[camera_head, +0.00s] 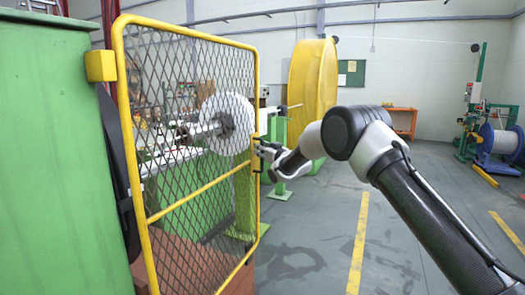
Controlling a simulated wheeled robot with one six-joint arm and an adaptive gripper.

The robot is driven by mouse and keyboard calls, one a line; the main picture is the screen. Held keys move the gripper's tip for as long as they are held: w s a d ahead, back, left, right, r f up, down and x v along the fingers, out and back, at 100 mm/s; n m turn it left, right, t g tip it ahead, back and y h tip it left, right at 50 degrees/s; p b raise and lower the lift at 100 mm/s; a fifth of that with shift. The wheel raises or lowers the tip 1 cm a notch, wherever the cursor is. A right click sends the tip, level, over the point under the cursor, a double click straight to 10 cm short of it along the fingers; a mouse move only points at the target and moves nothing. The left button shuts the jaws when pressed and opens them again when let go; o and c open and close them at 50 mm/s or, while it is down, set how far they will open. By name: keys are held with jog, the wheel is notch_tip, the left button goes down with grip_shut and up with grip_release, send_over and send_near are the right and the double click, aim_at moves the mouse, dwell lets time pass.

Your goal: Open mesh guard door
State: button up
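The mesh guard door (190,120) stands upright at centre left, a yellow tube frame with dark diamond mesh and a crossbar. Its near left edge is beside a green cabinet, and its far right edge reaches toward the middle of the picture. My arm comes in from the lower right, and my gripper (266,151) is at the door's right edge, about mid-height. The gripper is small and partly hidden by my wrist. A dark fitting at that edge overlaps it, so I cannot tell whether the fingers are closed on anything.
The green cabinet (60,150) with a yellow box (100,66) fills the left. Behind the mesh are a white reel (228,122) and green machine parts. A large yellow wheel (311,85) stands behind my wrist. The floor around the yellow line (358,245) is clear.

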jog(key=shift+a, duration=0.1)
grip_shut()
